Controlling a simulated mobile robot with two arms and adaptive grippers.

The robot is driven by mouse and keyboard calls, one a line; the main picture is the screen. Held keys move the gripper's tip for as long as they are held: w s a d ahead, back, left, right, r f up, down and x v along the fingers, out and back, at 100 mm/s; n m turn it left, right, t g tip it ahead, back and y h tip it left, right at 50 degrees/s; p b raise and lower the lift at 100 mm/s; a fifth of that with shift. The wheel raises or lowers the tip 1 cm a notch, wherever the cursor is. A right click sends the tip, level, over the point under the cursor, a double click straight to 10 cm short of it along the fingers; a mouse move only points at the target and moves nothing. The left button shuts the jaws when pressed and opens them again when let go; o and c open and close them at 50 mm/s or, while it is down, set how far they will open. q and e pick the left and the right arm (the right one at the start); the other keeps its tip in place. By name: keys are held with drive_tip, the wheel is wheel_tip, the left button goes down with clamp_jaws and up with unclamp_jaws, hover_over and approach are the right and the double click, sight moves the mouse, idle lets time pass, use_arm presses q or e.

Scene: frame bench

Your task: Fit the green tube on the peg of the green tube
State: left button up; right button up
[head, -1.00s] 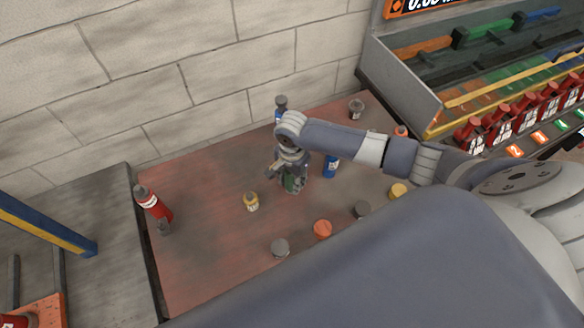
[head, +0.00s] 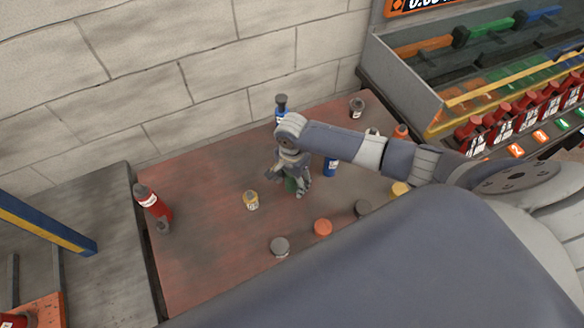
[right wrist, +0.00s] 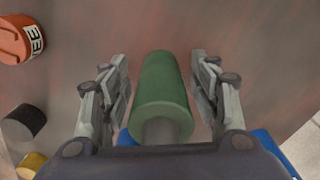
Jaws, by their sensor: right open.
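The green tube (head: 291,184) stands on the reddish table, mostly hidden by my right gripper (head: 288,178) in the head view. In the right wrist view the green tube (right wrist: 161,92) lies between the two spread fingers of my right gripper (right wrist: 161,80), with a gap on each side. A grey end of the tube faces the wrist. The gripper is open and holds nothing. I cannot make out the green tube's peg for certain; a rack (head: 405,88) with coloured bars, one green, stands at the upper right. My left gripper is not in view.
A blue bottle (head: 330,167) is close right of the gripper and another blue one (head: 281,104) behind it. A red bottle (head: 152,203) is at the left.

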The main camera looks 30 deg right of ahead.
wheel_tip(320, 180, up, 12)
drive_tip(key=shift+r, duration=0.1)
idle(0.4)
idle(0.5)
